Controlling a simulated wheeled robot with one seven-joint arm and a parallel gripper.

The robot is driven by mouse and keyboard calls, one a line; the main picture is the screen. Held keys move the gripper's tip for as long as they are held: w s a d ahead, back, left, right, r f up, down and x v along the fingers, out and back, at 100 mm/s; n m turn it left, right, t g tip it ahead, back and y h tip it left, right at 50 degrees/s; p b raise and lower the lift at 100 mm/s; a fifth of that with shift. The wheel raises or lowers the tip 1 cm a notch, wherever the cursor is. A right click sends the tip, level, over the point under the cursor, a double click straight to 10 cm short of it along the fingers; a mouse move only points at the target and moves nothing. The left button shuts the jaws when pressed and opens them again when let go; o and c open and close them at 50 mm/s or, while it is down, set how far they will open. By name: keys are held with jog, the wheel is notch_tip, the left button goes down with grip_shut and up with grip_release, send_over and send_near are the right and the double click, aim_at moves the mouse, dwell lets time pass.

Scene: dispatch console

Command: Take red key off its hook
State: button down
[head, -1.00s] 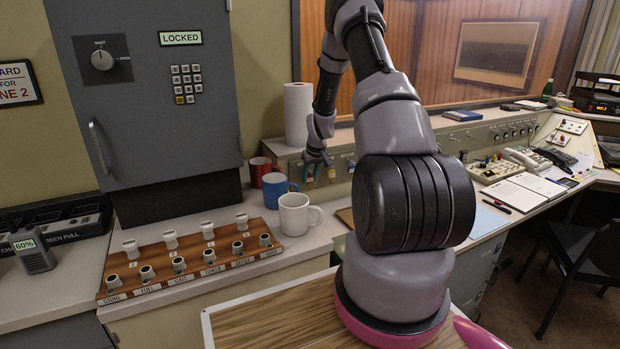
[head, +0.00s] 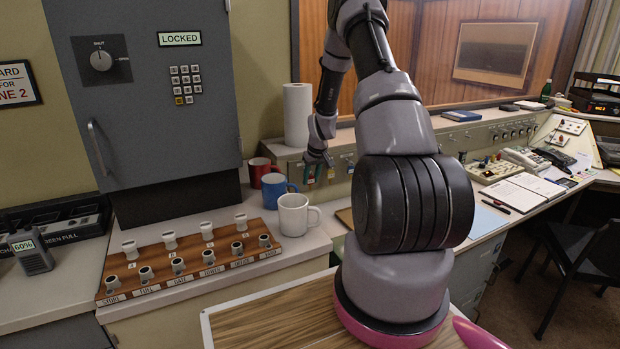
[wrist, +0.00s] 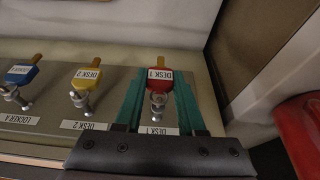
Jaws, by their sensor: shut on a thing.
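The red key (wrist: 158,86), with a white tag reading DESK 1, is at its hook (wrist: 157,107) on the grey panel in the wrist view. My gripper (wrist: 159,92) has its two green fingers on either side of the red key, shut on it. The key still appears to be at the hook, above the DESK 1 label. In the head view my gripper (head: 317,174) is at the panel behind the mugs; the red key is too small or hidden to make out there.
A yellow key (wrist: 85,79) and a blue key (wrist: 20,76) hang on hooks beside it in the wrist view. A red mug (head: 260,171), a blue mug (head: 276,189) and a white mug (head: 294,214) stand close to my gripper. A wooden rack (head: 190,265) is at the front left.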

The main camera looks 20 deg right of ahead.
jog(key=shift+s, duration=0.75)
jog(key=shift+s, duration=0.15)
jog(key=s, duration=0.1)
jog(key=s+r, duration=0.1)
jog(key=s, duration=0.1)
jog(key=s+r, duration=0.1)
jog(key=s, duration=0.1)
jog(key=shift+d, duration=0.1)
dwell(0.4)
jog(key=shift+s, duration=0.1)
